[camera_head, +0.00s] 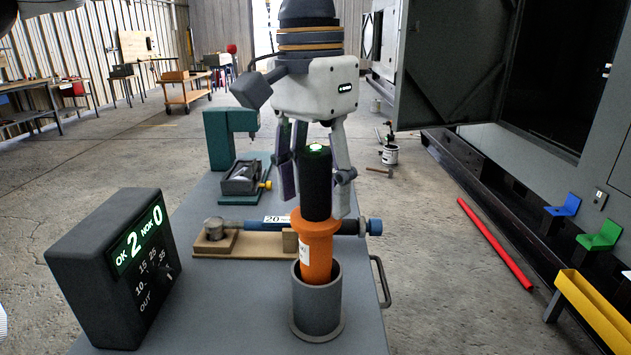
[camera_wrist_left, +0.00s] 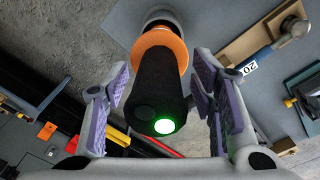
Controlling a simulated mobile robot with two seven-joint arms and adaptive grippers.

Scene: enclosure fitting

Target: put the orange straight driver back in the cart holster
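The orange straight driver (camera_head: 318,242) stands upright in the grey cart holster (camera_head: 317,312), its orange lower body inside the cup and its black handle up. In the left wrist view the driver's black handle (camera_wrist_left: 160,92) shows end-on with a lit green light. My left gripper (camera_head: 314,190) is above the holster, its fingers on either side of the handle. In the left wrist view there are gaps between the purple pads and the handle, so the gripper (camera_wrist_left: 163,95) is open and not holding it. The driver's tip is hidden in the holster. My right gripper is not in view.
A black counter box (camera_head: 120,270) reading OK 2, NOK 0 stands at the cart's left. A blue torque wrench (camera_head: 260,226) lies on a wooden rest behind the holster. A teal press (camera_head: 228,140) stands farther back. A red bar (camera_head: 495,243) lies on the floor.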

